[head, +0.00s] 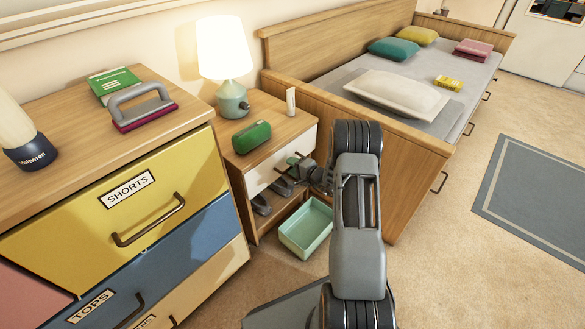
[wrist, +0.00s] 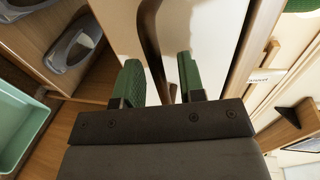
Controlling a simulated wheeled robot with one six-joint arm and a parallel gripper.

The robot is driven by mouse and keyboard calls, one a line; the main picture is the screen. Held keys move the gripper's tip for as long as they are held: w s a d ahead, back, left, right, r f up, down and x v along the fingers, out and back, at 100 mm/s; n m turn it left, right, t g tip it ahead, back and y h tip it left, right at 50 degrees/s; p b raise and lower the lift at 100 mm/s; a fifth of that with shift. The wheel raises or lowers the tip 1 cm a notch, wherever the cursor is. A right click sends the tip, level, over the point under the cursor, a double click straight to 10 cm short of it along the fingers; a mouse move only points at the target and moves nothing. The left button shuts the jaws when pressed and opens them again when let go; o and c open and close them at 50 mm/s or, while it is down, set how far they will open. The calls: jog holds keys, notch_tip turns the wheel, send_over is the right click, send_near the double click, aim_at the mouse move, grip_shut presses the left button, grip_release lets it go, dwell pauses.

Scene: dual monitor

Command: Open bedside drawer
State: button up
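The bedside table (head: 262,152) stands between the dresser and the bed. Its drawer has a white front (head: 262,176) that looks shut. In the head view my gripper (head: 292,172) is at this front, beside the dark handle. In the wrist view the dark bar handle (wrist: 150,35) runs down between the two green finger pads of my gripper (wrist: 162,82). The fingers stand apart, with a gap visible beside the handle. Its lower end is hidden by the gripper body.
Below the drawer is an open shelf with grey shoes (head: 262,204). A mint-green bin (head: 306,228) stands on the floor below my gripper. A lamp (head: 228,65) and green case (head: 251,137) sit on top. The bed (head: 408,150) is close on the right.

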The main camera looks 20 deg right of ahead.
jog(key=shift+w+a, duration=0.1)
jog(key=shift+w, duration=0.05)
grip_shut()
dwell(0.4)
